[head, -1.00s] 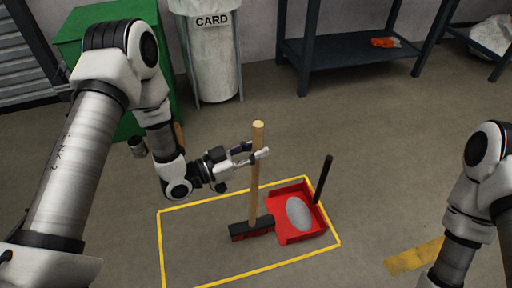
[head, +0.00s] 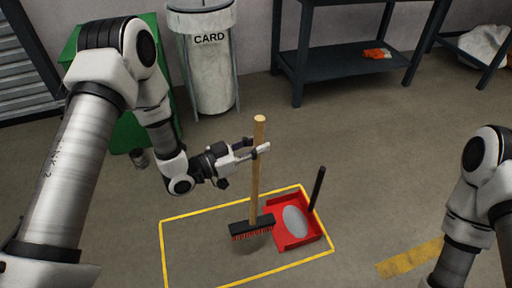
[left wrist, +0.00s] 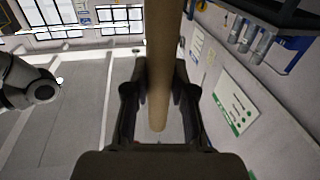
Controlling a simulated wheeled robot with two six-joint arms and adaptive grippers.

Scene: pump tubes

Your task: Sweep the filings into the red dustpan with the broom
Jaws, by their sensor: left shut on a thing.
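The broom has a wooden handle (head: 257,170), a black head (head: 252,222) and red bristles. It stands nearly upright inside the yellow outline, its bristles just above the floor with a shadow below. My left gripper (head: 257,146) is shut on the upper handle; in the left wrist view the handle (left wrist: 160,60) runs between its fingers. The red dustpan (head: 312,226) lies right of the broom head, its black handle (head: 317,188) pointing up. A grey patch of filings (head: 295,220) lies in the pan. My right gripper is outside the picture.
A yellow outline (head: 163,250) on the floor surrounds the broom and dustpan. A CARD bin (head: 209,75), a green cabinet (head: 130,130) and a dark shelf table (head: 345,55) stand behind. The floor left of the broom inside the outline is clear.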

